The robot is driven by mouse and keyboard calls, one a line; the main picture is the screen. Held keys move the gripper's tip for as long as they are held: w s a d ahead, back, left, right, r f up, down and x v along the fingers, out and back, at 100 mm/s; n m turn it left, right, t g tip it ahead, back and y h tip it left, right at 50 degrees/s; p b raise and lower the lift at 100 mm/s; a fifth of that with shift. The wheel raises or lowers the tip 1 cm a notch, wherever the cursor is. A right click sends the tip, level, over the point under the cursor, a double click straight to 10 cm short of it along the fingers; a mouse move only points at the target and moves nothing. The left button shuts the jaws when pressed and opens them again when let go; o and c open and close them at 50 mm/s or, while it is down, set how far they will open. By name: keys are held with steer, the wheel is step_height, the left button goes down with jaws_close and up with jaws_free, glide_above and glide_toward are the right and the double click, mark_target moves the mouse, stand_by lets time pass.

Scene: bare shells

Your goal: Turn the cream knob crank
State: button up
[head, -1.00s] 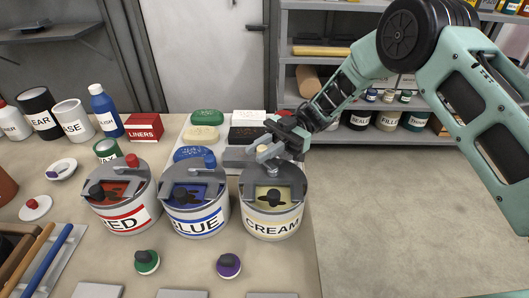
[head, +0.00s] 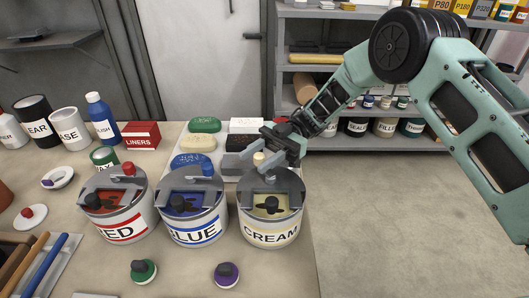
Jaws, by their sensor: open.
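The cream pot (head: 270,233) stands at the right of a row of three labelled pots, near the bench's right edge. Its grey lid has a cutaway showing the cream contents and a dark stirrer. The small cream knob (head: 258,158) of its crank stands upright at the back of the lid. My gripper (head: 262,163) reaches down from the upper right, open, with its fingers close around or beside the knob. The fingers partly hide the crank arm. I cannot tell whether they touch the knob.
The blue pot (head: 193,229) with its blue knob (head: 208,169) stands close on the left, then the red pot (head: 124,227) with its red knob (head: 129,169). Soap-like blocks on a white tray lie just behind. Floor is clear to the right.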

steer(key=b+v, duration=0.2)
steer(key=v, duration=1.5)
steer(key=shift+w+d+r, duration=0.1)
steer(key=shift+w, duration=0.05)
